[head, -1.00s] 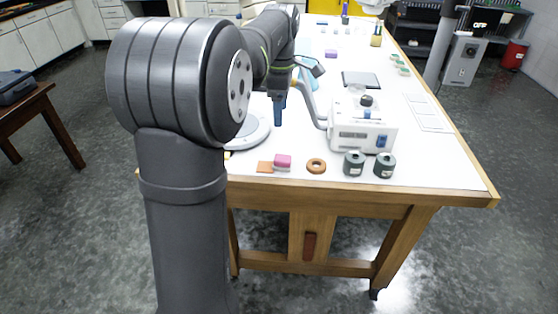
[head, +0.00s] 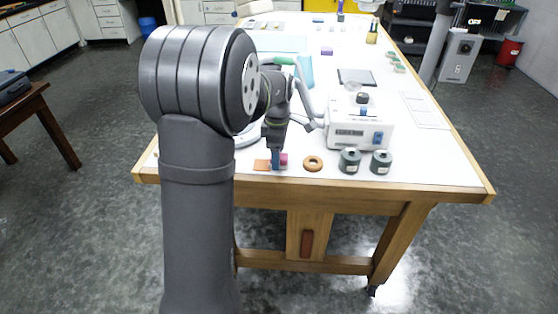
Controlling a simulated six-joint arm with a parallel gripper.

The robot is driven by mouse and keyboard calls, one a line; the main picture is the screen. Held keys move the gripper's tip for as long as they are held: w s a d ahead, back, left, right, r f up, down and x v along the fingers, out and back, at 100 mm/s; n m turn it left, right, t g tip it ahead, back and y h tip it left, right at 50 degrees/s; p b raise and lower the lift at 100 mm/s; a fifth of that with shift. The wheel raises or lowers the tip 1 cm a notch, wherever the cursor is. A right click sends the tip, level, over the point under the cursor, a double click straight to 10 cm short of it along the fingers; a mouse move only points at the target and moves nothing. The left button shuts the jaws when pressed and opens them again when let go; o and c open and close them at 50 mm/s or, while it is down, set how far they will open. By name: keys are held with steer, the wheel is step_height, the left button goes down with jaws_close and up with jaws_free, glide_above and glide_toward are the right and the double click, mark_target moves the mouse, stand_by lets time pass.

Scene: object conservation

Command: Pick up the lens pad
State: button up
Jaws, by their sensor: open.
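A small pink block (head: 284,158) sits near the table's front edge, partly hidden behind my gripper. I cannot tell for sure which of these is the lens pad.
A brown ring (head: 313,163) and two dark green cylinders (head: 349,160) stand to the right along the front edge. A white instrument (head: 358,130) with a display is behind them. A dark flat plate (head: 356,77) lies farther back. The right side of the table is mostly clear.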

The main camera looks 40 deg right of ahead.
mark_target(281, 157)
steer(key=shift+f, duration=0.85)
steer(key=c, duration=1.1)
steer(key=shift+o, duration=0.2)
steer(key=shift+r, duration=0.6)
steer(key=r, duration=0.2)
steer(key=s+r, duration=0.1)
steer(key=shift+s+d+r, duration=0.1)
steer(key=shift+r, duration=0.25)
steer(key=s+d+r, duration=0.1)
steer(key=s+r, duration=0.5)
steer(key=s, duration=0.4)
steer(key=shift+s+d, duration=0.15)
steer(key=shift+d, duration=0.15)
